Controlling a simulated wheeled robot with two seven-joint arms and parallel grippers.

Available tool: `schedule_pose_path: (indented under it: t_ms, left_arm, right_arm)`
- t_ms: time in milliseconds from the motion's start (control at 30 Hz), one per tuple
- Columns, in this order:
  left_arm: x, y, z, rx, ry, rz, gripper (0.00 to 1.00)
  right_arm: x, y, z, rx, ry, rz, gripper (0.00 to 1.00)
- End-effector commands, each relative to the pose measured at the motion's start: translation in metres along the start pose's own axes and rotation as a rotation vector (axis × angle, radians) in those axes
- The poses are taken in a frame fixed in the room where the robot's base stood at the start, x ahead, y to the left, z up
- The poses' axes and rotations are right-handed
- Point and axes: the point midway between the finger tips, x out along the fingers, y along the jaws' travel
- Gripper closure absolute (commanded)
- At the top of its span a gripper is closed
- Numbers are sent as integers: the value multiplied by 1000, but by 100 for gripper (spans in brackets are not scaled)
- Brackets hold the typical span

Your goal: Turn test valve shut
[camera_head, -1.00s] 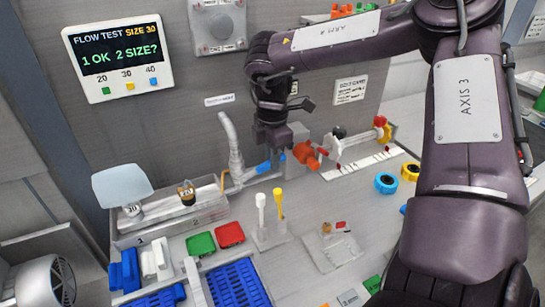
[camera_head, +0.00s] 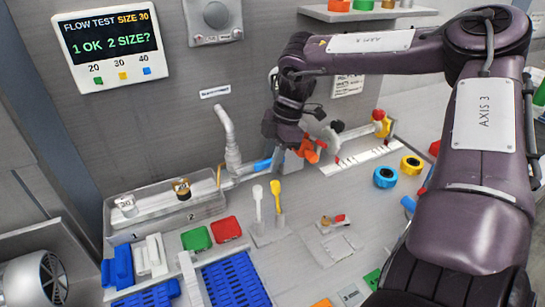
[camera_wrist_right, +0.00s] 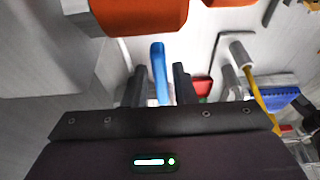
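The test valve's blue handle (camera_head: 262,165) is on the grey pipe at the back of the bench. In the right wrist view the handle (camera_wrist_right: 159,72) stands upright between the two dark fingers of my right gripper (camera_wrist_right: 159,86). Narrow gaps show on both sides, so the fingers look open around it; I cannot tell whether either one touches it. In the head view my right gripper (camera_head: 281,158) is just right of the handle and partly covers the pipe there. My left gripper is not in view.
Orange parts (camera_head: 308,150) stand close to the right of my right gripper, and an orange body (camera_wrist_right: 140,14) fills the top of the wrist view. A grey upright hose (camera_head: 228,135) is to the left. White and yellow paddles (camera_head: 276,195) stand in front. The display (camera_head: 110,45) reads "1 OK 2 SIZE?".

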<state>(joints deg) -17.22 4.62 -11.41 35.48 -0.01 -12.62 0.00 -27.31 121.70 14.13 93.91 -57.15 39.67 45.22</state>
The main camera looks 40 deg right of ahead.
Motion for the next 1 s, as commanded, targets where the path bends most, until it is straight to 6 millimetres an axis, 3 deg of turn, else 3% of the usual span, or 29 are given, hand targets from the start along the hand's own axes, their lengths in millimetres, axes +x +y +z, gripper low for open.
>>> schedule_pose_path:
  t_ms: [67, 367, 800, 1000]
  left_arm:
    - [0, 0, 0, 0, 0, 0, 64]
    - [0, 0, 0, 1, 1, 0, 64]
    - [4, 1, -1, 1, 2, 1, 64]
    - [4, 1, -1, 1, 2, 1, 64]
  right_arm:
    - [0, 0, 0, 0, -1, 0, 65]
    - [-2, 0, 0, 0, -2, -1, 65]
    - [-66, 1, 0, 1, -3, 2, 65]
    - [-78, 0, 0, 1, -1, -1, 65]
